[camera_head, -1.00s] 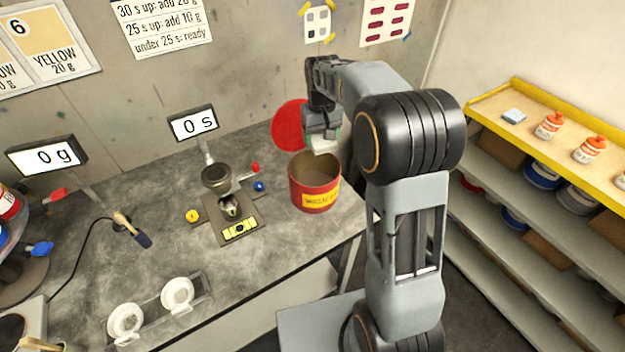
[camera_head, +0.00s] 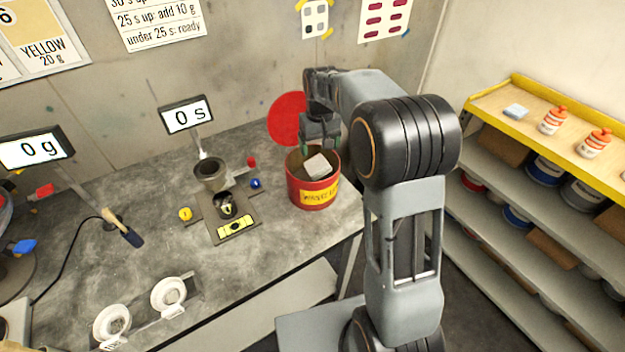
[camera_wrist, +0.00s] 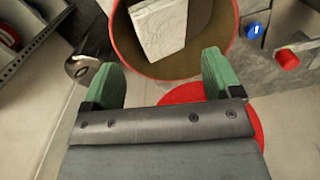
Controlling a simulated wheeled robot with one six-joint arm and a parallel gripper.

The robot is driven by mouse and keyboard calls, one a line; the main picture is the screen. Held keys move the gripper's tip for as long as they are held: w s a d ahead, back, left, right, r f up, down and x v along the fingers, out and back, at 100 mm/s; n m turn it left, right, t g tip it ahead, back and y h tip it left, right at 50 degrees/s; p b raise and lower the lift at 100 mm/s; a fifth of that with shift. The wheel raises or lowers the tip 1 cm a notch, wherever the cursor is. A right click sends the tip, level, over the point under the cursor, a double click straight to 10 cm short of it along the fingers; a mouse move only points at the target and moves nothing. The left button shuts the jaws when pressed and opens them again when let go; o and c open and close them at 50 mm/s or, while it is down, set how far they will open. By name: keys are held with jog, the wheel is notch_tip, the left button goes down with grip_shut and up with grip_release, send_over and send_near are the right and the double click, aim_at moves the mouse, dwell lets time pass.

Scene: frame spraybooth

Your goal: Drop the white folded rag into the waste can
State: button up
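The waste can (camera_head: 300,195) is red with a yellow label and stands open on the grey bench. The white folded rag (camera_head: 316,166) shows inside its mouth, apart from my fingers. In the wrist view the rag (camera_wrist: 160,28) lies within the red rim of the can (camera_wrist: 122,45); I cannot tell whether it rests on the bottom. My gripper (camera_head: 319,137) is above the back of the can. Its green fingers stand wide apart with nothing between them in the wrist view (camera_wrist: 158,80).
A red disc (camera_head: 285,118) is behind the can. A small scale (camera_head: 237,229) with a dark cup (camera_head: 211,173) stands left of it. Displays reading 0 s (camera_head: 186,115) and 0 g (camera_head: 35,150) stand further left. A yellow-edged shelf (camera_head: 485,108) is at right.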

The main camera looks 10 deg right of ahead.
jog(key=shift+o, duration=1.3)
jog(key=shift+r, duration=0.1)
notch_tip(320, 180, up, 14)
jog(key=shift+f, duration=0.2)
notch_tip(320, 180, down, 6)
jog(key=s, duration=0.2)
jog(key=s+f+t, duration=0.2)
jog(key=s, duration=0.8)
jog(key=s+f+m+t, duration=0.1)
jog(key=s+t, duration=0.1)
jog(key=s, duration=0.9)
jog(key=shift+f+t, duration=0.3)
jog(key=shift+f, duration=0.05)
